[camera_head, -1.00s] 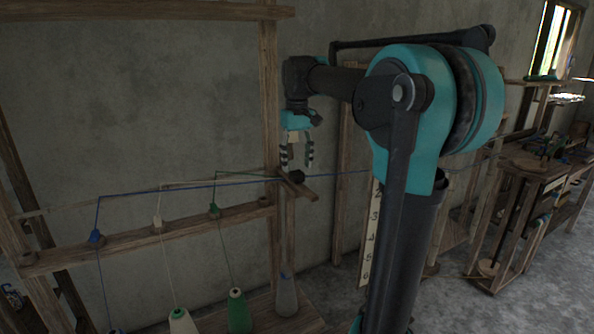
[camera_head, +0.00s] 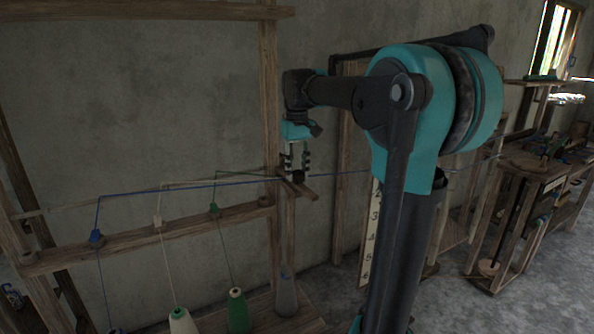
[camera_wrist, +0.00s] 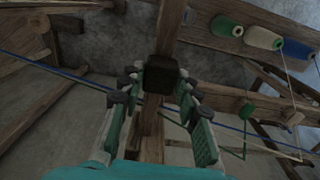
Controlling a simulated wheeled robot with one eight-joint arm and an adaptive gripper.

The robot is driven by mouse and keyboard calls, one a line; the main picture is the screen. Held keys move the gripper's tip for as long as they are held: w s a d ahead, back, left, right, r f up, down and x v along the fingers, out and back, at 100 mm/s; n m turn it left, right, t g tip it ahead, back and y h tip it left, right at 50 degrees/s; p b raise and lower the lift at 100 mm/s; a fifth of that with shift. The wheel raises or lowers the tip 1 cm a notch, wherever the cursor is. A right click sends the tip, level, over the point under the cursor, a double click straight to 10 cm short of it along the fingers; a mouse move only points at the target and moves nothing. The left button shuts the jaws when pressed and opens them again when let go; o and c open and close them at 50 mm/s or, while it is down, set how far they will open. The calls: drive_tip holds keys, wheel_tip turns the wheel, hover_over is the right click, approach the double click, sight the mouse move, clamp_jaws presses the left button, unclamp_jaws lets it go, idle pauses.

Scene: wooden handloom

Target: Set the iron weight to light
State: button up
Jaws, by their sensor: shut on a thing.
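The iron weight looks like a small dark block (camera_wrist: 161,75) in the wrist view, at the tips of my gripper (camera_wrist: 155,90). In the head view the dark weight (camera_head: 298,177) sits at the short wooden arm (camera_head: 303,190) that juts from the upright post. My gripper (camera_head: 296,165) points down over it, its two fingers on either side. The fingers are shut on the weight. Any scale or marks for light are not readable at this spot.
Blue, cream and green yarns run across to the weight's arm, close to my gripper. A wooden rail (camera_head: 150,235) carries their guides. Yarn cones (camera_head: 238,312) stand below. A numbered board (camera_head: 372,230) stands right of the post. A grey wall is behind.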

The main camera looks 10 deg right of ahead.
drive_tip(key=shift+w, duration=0.1)
clamp_jaws()
drive_tip(key=shift+w+a, duration=0.25)
drive_tip(key=shift+w, duration=0.5)
drive_tip(key=shift+w+a, duration=0.25)
drive_tip(key=shift+w, duration=0.45)
drive_tip(key=shift+w+a, duration=0.25)
drive_tip(key=shift+w, duration=0.5)
drive_tip(key=o, duration=1.2)
unclamp_jaws()
wheel_tip(320, 180, up, 12)
